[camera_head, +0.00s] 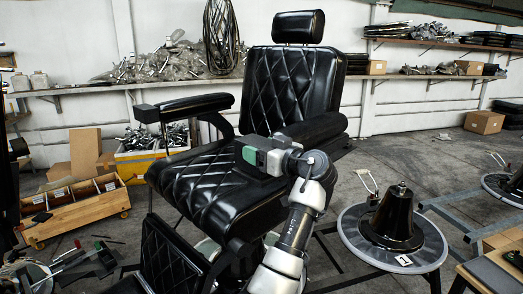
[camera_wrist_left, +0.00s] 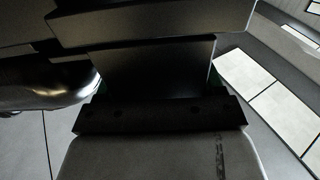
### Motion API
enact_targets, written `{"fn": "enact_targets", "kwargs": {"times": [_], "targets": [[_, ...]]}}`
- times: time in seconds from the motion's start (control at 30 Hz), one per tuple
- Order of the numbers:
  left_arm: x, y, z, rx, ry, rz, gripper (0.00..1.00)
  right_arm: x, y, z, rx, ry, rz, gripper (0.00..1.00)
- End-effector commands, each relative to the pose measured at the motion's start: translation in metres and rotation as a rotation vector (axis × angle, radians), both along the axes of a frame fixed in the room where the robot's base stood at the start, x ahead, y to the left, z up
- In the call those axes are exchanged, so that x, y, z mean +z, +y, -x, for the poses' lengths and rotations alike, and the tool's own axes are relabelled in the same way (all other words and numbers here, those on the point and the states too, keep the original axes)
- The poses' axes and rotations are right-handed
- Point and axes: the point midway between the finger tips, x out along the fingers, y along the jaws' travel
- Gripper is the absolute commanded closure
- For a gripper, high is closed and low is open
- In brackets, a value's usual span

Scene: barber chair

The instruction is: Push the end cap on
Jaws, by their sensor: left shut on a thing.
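The black barber chair (camera_head: 300,85) stands in the middle of the head view, with quilted back and seat. Its far armrest (camera_head: 195,105) has a black block-shaped end cap (camera_head: 147,114) at the front. The near armrest (camera_head: 318,130) has its front end close to my left gripper (camera_head: 252,155), which partly hides that area. My left gripper is shut on a dark block, apparently an end cap; it fills the space between the fingers in the left wrist view (camera_wrist_left: 155,68). Whether this block touches the armrest cannot be told. My right gripper is out of view.
A round-based stand with a black cone (camera_head: 392,218) is at the right. A wooden crate (camera_head: 80,212) and a yellow bin (camera_head: 135,162) lie at the left. Loaded shelves (camera_head: 100,86) line the wall. Tools lie on the floor at lower left.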

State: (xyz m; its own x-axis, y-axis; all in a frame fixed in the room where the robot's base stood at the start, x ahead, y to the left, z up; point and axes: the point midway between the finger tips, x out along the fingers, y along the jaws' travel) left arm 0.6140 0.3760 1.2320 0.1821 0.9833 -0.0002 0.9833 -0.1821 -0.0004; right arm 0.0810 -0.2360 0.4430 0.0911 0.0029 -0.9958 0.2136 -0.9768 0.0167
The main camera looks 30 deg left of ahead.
Motion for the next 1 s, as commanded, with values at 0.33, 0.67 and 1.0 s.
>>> {"fn": "enact_targets", "kwargs": {"times": [0.33, 0.67, 1.0], "targets": [[-0.003, 0.000, 0.000, 0.000, -0.001, -0.001, 0.05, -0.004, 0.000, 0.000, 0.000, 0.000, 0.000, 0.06], [-0.005, -0.002, 0.000, -0.001, 0.000, 0.001, 0.01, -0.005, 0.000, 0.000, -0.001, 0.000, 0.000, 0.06], [-0.007, -0.057, 0.010, -0.004, -0.002, 0.000, 0.01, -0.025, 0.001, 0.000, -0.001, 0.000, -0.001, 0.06]]}}
